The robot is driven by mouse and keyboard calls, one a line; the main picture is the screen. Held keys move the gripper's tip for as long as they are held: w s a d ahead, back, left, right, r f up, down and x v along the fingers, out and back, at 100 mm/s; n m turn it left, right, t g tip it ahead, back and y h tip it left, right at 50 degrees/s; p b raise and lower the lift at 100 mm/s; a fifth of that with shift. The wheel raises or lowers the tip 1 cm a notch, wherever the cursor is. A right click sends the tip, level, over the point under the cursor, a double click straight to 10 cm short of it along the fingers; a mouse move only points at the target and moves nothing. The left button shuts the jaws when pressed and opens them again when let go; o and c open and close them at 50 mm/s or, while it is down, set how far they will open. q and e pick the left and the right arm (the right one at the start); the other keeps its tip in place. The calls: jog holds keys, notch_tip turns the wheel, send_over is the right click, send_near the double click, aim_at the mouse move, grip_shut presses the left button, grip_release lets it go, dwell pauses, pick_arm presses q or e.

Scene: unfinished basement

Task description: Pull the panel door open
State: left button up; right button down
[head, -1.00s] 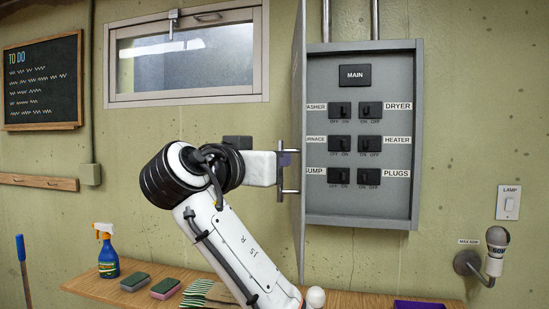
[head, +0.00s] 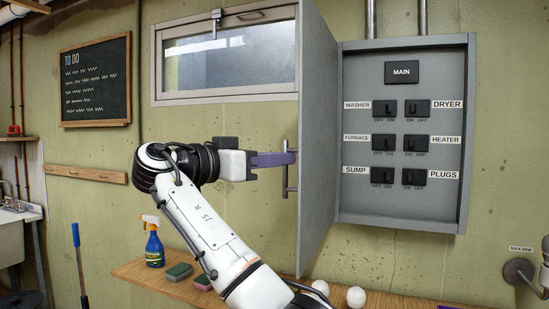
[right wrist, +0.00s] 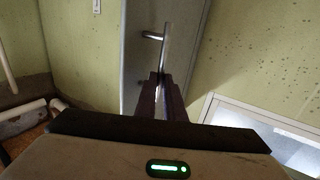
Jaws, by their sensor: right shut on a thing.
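The grey panel door (head: 318,140) stands swung out at the left side of the electrical panel box (head: 457,140), with its inner face visible. Its bar handle (head: 287,178) is on the outer side near the free edge. My right gripper (head: 290,158) is shut on the handle, its purple fingers closed around the bar. In the right wrist view the fingers (right wrist: 163,90) meet the metal handle (right wrist: 166,48) against the grey door (right wrist: 141,50). The box interior shows a MAIN switch and labelled breaker switches. My left gripper is out of view.
A wooden shelf (head: 135,272) below holds a blue spray bottle (head: 154,245), sponges (head: 180,271) and light bulbs (head: 356,297). A window (head: 230,55) and a chalkboard (head: 95,80) are on the wall left of the door.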

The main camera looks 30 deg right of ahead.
jog(key=shift+d+r, duration=0.3)
jog(key=shift+r, duration=0.15)
jog(key=c, duration=2.1)
grip_release()
jog(key=shift+w+d, duration=0.1)
jog(key=shift+o, duration=1.3)
jog(key=shift+w+d+f, duration=0.1)
jog(key=shift+d+f, duration=0.05)
jog(key=shift+d, duration=0.15)
jog(key=shift+a, duration=0.2)
jog(key=shift+a, duration=0.1)
jog(key=s+a, duration=0.1)
jog(key=a, duration=0.8)
jog(key=shift+s+a+f+b, duration=0.3)
jog(key=shift+s+a+b, duration=0.1)
jog(key=shift+b, duration=0.05)
